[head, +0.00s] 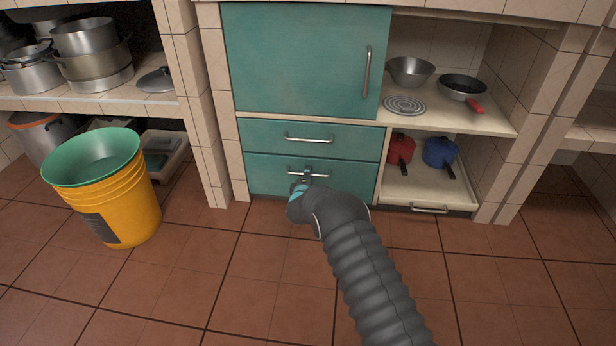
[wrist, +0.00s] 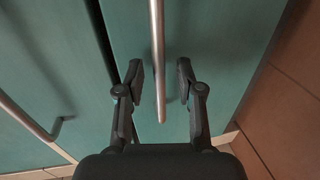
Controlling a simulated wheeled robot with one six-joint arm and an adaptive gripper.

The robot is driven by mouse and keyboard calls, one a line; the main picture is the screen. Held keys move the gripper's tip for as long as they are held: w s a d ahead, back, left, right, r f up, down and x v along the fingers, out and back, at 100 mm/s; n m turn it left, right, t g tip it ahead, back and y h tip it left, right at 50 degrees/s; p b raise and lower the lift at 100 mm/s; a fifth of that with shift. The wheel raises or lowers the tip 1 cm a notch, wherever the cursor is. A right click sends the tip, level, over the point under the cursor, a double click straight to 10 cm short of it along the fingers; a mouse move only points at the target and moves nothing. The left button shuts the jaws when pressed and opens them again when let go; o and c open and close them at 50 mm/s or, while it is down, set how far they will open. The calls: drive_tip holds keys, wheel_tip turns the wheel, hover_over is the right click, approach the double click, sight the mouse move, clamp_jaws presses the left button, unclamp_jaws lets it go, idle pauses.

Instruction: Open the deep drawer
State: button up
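The lower teal drawer (head: 265,178), which looks like the deep one, sits below a shallower teal drawer (head: 255,136) and looks shut. Its metal bar handle (head: 294,172) is partly covered by my gripper in the head view. My gripper (head: 307,176) is at this handle, low over the floor. In the wrist view my gripper (wrist: 160,80) is open, with one finger on each side of the handle bar (wrist: 157,40). A gap shows between the bar and each finger. The upper drawer's handle (wrist: 28,122) is to the left there.
A teal cupboard door (head: 300,60) is above the drawers. To the right, an open shelf (head: 440,118) holds pans, with red and blue pots below. A yellow bucket (head: 125,205) stands at the left. The tiled floor (head: 240,280) before the drawers is clear apart from my arm.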

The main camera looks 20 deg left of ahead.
drive_tip(key=shift+w+a+f, duration=0.1)
drive_tip(key=shift+w, duration=0.4)
clamp_jaws()
